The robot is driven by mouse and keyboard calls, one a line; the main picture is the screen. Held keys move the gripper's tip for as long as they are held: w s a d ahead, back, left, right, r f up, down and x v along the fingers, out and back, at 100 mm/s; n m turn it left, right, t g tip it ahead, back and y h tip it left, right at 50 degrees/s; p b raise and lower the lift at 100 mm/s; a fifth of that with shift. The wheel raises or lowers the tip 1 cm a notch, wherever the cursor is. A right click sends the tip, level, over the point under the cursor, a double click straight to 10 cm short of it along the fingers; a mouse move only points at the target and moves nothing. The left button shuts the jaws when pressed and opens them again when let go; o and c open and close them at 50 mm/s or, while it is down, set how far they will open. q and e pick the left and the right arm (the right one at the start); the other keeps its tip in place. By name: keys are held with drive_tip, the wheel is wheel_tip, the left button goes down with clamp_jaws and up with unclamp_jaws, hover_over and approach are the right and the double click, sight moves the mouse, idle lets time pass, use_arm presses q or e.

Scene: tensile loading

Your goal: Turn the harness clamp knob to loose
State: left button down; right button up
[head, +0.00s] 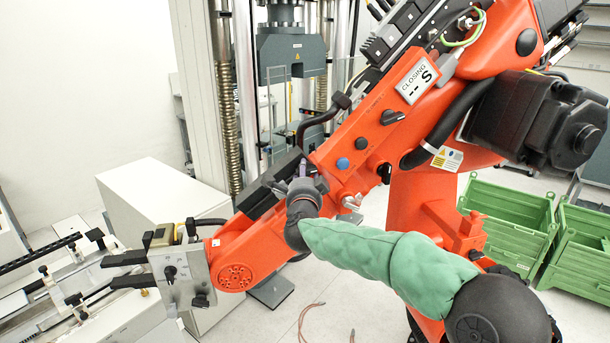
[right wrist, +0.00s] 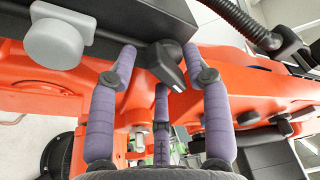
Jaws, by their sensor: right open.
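A dark knob (right wrist: 167,66) with a pale pointer face sits on the orange machine arm (head: 255,255) in the right wrist view. It looks like the harness clamp knob, but I see no label on it. My right gripper (right wrist: 160,75) is open, with its purple fingers on both sides of the knob and a third finger below. I cannot tell whether any finger touches it. In the head view my right gripper (head: 312,180) is at the orange arm's side and largely hides the knob. My left gripper is not in view.
Other controls sit on the orange arm: a black knob (head: 392,117), a blue button (head: 343,163) and a display (head: 417,80) reading "CLOSING -- S". A grey rounded cap (right wrist: 55,44) is left of my fingers. Green crates (head: 510,215) stand at right.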

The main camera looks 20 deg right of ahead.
drive_tip(key=shift+c, duration=0.3)
clamp_jaws()
drive_tip(key=n+t+y+b, duration=0.1)
drive_tip(key=n+b, duration=0.2)
drive_tip(key=n, duration=0.4)
drive_tip(key=d+n+t+y+b, duration=0.1)
drive_tip(key=n+b, duration=0.3)
drive_tip(key=n, duration=0.4)
drive_tip(key=n+t+y+b, duration=0.1)
drive_tip(key=n+y+b, duration=0.2)
drive_tip(key=n, duration=0.4)
drive_tip(key=shift+d+f+n+b, duration=0.2)
drive_tip(key=shift+n+b, duration=0.1)
drive_tip(key=shift+n, duration=0.1)
drive_tip(key=shift+r+n+y+b, duration=0.1)
drive_tip(key=shift+n+y+b, duration=0.65)
drive_tip(key=shift+n, duration=1.15)
